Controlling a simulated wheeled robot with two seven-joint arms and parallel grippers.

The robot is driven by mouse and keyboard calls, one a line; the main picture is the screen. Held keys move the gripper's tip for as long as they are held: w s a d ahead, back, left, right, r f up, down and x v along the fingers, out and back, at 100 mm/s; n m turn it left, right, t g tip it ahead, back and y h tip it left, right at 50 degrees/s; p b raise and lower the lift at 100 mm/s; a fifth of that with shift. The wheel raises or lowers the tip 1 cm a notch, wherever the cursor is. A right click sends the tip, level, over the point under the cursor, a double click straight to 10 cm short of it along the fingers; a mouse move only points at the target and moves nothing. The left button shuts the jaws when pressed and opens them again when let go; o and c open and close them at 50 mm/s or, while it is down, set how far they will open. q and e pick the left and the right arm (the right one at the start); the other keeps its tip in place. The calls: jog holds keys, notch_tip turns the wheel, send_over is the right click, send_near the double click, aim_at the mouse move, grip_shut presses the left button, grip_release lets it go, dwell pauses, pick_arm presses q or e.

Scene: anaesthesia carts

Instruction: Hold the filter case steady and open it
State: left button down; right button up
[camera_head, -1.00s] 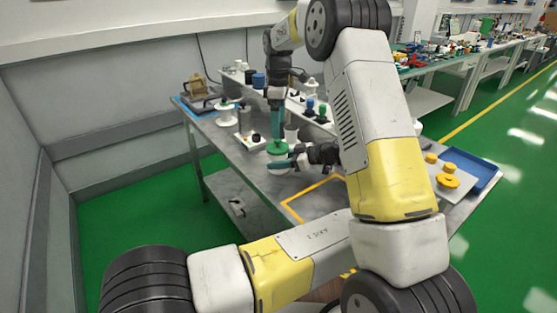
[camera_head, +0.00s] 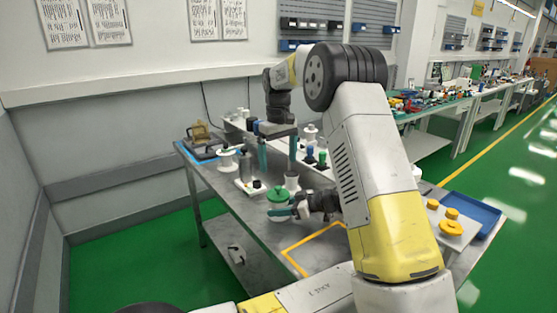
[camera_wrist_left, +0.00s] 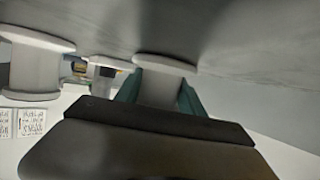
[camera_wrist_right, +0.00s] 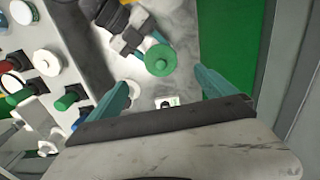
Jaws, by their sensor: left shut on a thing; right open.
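The filter case (camera_head: 279,212) is a white round case with a green lid (camera_head: 279,194). It stands upright on the grey bench. My left gripper (camera_head: 296,210) is shut on the white body from the right; in the left wrist view, its teal fingers flank the white body (camera_wrist_left: 160,88). The green lid sits on top of the case, its small knob showing in the right wrist view (camera_wrist_right: 160,62). My right gripper (camera_head: 277,158) points down above the lid with its two fingers spread. Nothing is between them, and they are clear of the lid.
Yellow tape (camera_head: 300,247) marks bare bench in front. A blue tray (camera_head: 474,215) and a plate of yellow knobs (camera_head: 451,214) lie at the right.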

aim_at(279, 188)
notch_tip(279, 188, down, 12)
jog(key=shift+w+r, duration=0.1)
dwell(0.4)
jog(key=c, duration=1.6)
jog(key=shift+r, duration=0.1)
jog(key=shift+r, duration=0.2)
jog(key=shift+r, duration=0.9)
